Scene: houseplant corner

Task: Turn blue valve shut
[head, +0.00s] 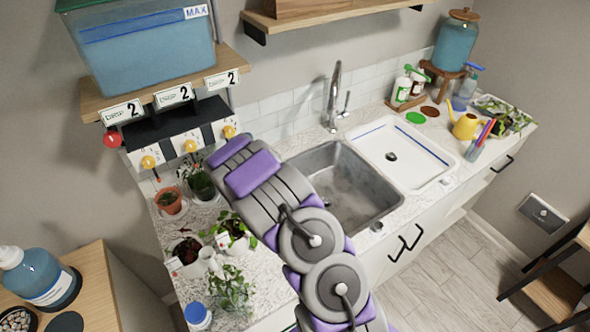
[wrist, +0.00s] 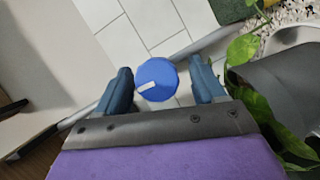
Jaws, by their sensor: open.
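The blue valve (wrist: 157,80) is a round knob with a short white mark on its face, seen in the wrist view. My gripper (wrist: 160,66) is open, with one finger on each side of the knob in that view. Gaps show between the knob and both fingers, and I cannot tell how deep the knob sits between them. In the head view the blue valve does not show, and my arm hides the area behind its far end.
A panel with yellow knobs (head: 190,146) and a red knob (head: 112,139) sit under the shelf with the blue tank (head: 150,50). Potted plants (head: 232,287) crowd the counter left of my arm. The sink (head: 345,185) lies to its right. Leaves (wrist: 245,50) hang near the right finger.

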